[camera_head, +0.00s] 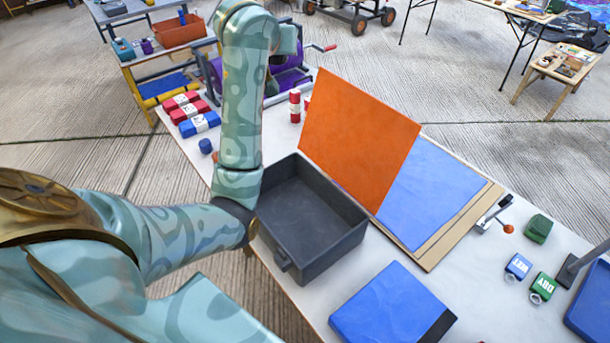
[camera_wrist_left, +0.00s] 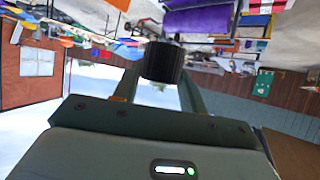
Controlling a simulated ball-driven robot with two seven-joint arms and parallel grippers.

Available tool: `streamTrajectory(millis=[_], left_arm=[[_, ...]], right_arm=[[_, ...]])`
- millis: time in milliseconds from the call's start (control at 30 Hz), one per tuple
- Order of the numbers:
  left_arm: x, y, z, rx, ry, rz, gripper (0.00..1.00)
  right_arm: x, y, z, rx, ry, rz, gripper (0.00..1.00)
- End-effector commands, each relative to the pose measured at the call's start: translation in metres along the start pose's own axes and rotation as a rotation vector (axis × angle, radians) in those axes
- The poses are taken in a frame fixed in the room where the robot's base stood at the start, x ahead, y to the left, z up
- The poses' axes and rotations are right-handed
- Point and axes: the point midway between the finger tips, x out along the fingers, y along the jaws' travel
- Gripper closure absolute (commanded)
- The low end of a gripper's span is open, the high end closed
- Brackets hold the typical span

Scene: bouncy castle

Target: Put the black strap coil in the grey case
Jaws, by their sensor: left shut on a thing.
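The black strap coil (camera_wrist_left: 164,62) is a dark ribbed cylinder in the left wrist view. My left gripper (camera_wrist_left: 160,80) is shut on it, with one finger on each side. My right gripper is in neither view.
An upright orange panel (camera_head: 355,135) stands along the case's right side. Blue sheets (camera_head: 430,195) lie right of it; a blue block (camera_head: 385,305) lies in front. Red and blue packs (camera_head: 198,123) and a purple roll (camera_head: 290,78) lie behind the case.

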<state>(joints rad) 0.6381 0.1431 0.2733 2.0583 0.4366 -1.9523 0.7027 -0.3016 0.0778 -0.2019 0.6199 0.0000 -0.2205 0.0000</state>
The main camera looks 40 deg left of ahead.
Motion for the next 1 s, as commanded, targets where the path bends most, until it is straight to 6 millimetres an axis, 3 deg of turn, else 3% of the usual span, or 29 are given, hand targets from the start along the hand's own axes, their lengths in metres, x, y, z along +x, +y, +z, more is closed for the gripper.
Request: streamTrajectory(millis=[33, 100, 233, 400, 500, 633, 767, 867, 1000], left_arm=[[0.006, -0.028, -0.018, -0.040, 0.000, -0.058, 0.82], [0.018, -0.069, -0.029, -0.086, -0.002, -0.145, 0.82], [0.036, -0.139, -0.031, -0.166, -0.003, -0.294, 0.82], [0.061, -0.211, 0.006, -0.257, -0.007, -0.460, 0.82], [0.075, -0.234, 0.040, -0.295, -0.008, -0.528, 0.82], [0.092, -0.245, 0.090, -0.326, -0.008, -0.586, 0.82], [0.109, -0.234, 0.145, -0.343, -0.009, -0.615, 0.82], [0.121, -0.207, 0.190, -0.345, -0.010, -0.617, 0.82], [0.131, -0.146, 0.248, -0.332, -0.008, -0.592, 0.82]], right_arm=[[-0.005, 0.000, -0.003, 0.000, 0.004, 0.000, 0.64], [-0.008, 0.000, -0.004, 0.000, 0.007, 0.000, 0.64], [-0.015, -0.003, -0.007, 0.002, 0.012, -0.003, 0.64], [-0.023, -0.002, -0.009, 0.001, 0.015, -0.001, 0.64], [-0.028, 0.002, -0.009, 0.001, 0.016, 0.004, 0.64], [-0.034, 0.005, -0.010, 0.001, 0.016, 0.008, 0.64], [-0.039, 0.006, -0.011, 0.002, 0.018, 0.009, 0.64], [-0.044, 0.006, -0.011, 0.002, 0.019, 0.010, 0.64], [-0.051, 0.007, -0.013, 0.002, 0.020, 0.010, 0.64]])
